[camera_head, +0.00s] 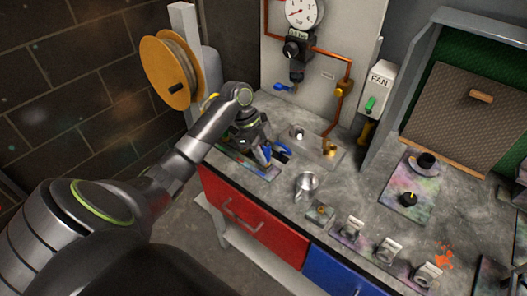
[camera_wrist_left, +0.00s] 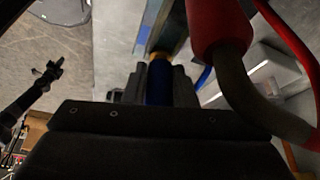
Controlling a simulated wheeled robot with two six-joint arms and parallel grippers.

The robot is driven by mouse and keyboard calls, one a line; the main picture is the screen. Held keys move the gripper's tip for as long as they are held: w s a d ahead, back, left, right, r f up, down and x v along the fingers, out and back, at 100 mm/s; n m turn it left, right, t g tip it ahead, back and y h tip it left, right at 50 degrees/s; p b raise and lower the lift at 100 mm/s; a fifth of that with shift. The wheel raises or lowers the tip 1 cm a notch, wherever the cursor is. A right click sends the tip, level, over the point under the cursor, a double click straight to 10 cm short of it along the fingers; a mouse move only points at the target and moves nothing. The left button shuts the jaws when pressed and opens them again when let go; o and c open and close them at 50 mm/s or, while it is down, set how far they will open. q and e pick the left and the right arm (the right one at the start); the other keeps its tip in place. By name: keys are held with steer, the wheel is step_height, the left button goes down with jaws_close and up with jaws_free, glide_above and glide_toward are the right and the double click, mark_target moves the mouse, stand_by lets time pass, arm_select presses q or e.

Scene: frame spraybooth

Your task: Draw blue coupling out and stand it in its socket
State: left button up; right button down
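My left gripper (camera_head: 264,150) reaches down over the back left end of the bench in the head view. In the left wrist view its two dark fingers (camera_wrist_left: 158,84) are close on both sides of the blue coupling (camera_wrist_left: 158,90), which fills the gap between them. A brass-coloured part (camera_wrist_left: 160,57) shows at the far end of the coupling. In the head view the coupling is mostly hidden by the gripper, and blue parts show beside the fingertips. I cannot tell which socket is the coupling's. My right gripper is not in view.
A red hose-like part (camera_wrist_left: 222,30) passes close to the right of the fingers in the wrist view. A metal cup (camera_head: 306,184), a plate with brass fittings (camera_head: 318,148) and several clamps stand on the bench. A gauge panel (camera_head: 333,45) rises behind.

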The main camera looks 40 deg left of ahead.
arm_select(q)
steer(key=o, duration=0.5)
steer(key=shift+c, duration=0.2)
steer(key=b+v, duration=0.1)
steer(key=v, duration=1.6)
steer(key=shift+r, duration=0.2)
steer(key=shift+a, duration=0.1)
